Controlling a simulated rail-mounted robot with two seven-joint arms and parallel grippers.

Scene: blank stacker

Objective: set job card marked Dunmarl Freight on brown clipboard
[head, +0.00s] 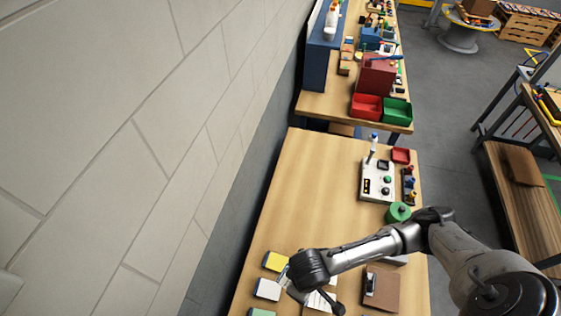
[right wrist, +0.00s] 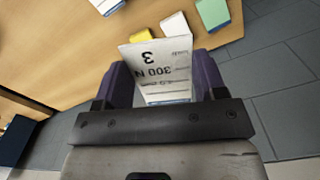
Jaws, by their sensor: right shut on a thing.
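My right gripper (right wrist: 164,88) is shut on a white job card (right wrist: 155,58), which stands up between the dark fingers. Upside-down print on it includes a large "3" and "300 N"; I cannot read the words Dunmarl Freight. In the head view my right gripper (head: 288,284) is at the near left of the bench, beside several small colored blocks or cards. The brown clipboard (head: 386,293) lies to its right, near the bench's right edge, with a metal clip at its left side. My right forearm passes just above the clipboard in the picture. My left gripper is not in view.
Yellow (head: 275,261), white (head: 267,289) and green (head: 262,312) items line the bench's left edge. A printed sheet (head: 318,302) lies between gripper and clipboard. A control box (head: 376,182) and green round object (head: 398,212) stand farther back. The bench middle (head: 315,190) is clear.

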